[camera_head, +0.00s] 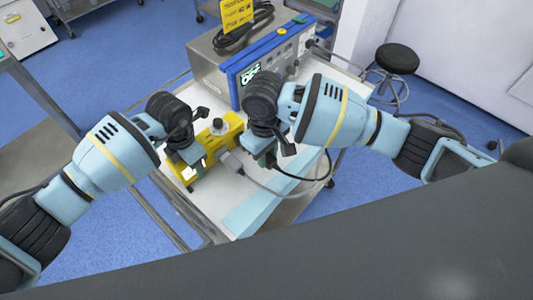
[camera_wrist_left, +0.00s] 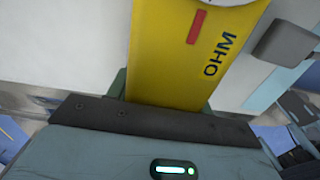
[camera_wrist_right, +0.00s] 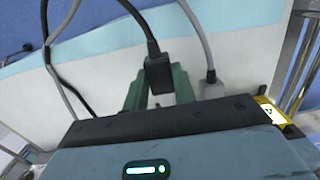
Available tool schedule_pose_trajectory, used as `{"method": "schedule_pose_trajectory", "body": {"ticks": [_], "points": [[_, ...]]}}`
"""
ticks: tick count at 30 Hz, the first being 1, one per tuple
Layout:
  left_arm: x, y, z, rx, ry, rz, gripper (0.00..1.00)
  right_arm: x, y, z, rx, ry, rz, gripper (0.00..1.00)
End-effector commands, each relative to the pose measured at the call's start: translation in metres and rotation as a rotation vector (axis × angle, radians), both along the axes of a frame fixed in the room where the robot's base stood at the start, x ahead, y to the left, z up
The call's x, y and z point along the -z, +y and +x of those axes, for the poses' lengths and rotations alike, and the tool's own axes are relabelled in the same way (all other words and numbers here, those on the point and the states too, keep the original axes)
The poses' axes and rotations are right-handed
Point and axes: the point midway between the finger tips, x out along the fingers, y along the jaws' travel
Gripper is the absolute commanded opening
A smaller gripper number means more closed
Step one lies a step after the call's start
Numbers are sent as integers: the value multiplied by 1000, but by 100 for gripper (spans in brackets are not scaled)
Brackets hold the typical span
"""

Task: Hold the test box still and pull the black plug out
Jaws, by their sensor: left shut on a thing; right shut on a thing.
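The yellow test box (camera_head: 207,148) stands on the white-topped cart. My left gripper (camera_wrist_left: 163,97) is shut on it, with a green finger on either side; the box face reads OHM. My right gripper (camera_head: 267,156) is at the right of the box. In the right wrist view the black plug (camera_wrist_right: 157,74) is between its green fingers, its black cable running upward. A grey plug (camera_wrist_right: 210,88) is beside it; it also shows against the box's right side in the head view (camera_head: 231,162).
A large blue-fronted device (camera_head: 265,68) with a coiled black cable and a yellow sign on top stands behind the box. Loose cables loop at the right of the cart. A light blue strip (camera_head: 252,210) lies along the cart's front right. A black stool (camera_head: 397,58) stands beyond.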

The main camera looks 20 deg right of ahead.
Motion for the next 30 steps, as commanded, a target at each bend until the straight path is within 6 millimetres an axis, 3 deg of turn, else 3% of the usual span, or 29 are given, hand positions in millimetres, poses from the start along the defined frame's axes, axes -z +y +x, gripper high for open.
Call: {"method": "schedule_pose_trajectory", "body": {"ticks": [30], "points": [[-1,0,0,0,-2,-1,18,-66,-9,-15,0,-2,0,0]]}}
